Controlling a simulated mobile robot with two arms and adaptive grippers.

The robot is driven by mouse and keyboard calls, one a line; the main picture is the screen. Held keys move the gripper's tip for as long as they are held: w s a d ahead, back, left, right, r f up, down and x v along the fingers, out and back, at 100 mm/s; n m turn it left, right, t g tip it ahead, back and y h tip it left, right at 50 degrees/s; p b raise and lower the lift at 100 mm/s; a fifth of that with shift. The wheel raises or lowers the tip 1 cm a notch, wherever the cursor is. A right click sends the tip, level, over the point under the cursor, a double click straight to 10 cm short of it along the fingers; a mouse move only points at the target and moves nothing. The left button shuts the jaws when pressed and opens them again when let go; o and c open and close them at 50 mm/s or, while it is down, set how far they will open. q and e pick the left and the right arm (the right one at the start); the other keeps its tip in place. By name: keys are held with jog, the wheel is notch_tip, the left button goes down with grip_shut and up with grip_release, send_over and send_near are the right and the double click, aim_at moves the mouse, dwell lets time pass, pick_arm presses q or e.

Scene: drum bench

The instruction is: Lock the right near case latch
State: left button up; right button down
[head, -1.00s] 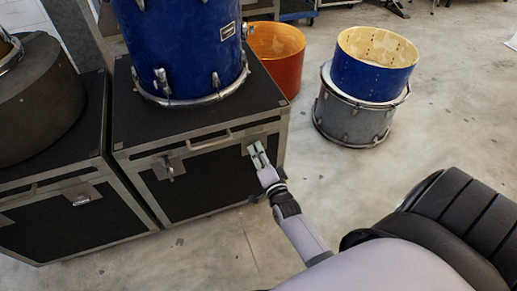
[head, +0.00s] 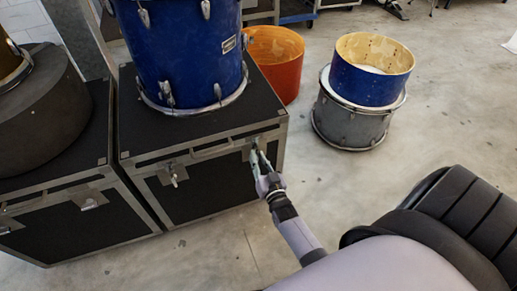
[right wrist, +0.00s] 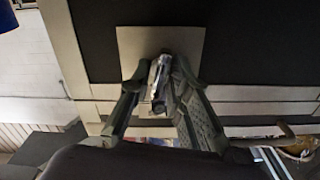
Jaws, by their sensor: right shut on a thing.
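The black case (head: 203,195) with metal edges stands in the middle of the head view. Its right near latch sits on a metal plate at the front right, and the latch (right wrist: 158,80) shows between my fingers in the right wrist view. My right gripper (head: 258,161) is shut on this latch; it also shows in the right wrist view (right wrist: 158,95). My fingers cover part of the latch, so I cannot tell whether it is locked. The left near latch (head: 172,174) hangs on its plate, apart from my gripper. My left gripper is not in view.
A blue drum (head: 185,50) stands on the case. A second case (head: 75,226) stands close at the left. An orange drum shell (head: 274,65) and a blue shell (head: 370,72) on a grey drum (head: 350,120) stand behind right.

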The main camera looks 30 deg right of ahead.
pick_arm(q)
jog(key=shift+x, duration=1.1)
pick_arm(e)
jog(key=shift+n, duration=1.2)
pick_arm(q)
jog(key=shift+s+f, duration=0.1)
pick_arm(e)
jog(key=c, duration=1.7)
grip_release()
jog(key=shift+s, duration=0.1)
jog(key=v, duration=1.2)
jog(key=shift+f, duration=0.1)
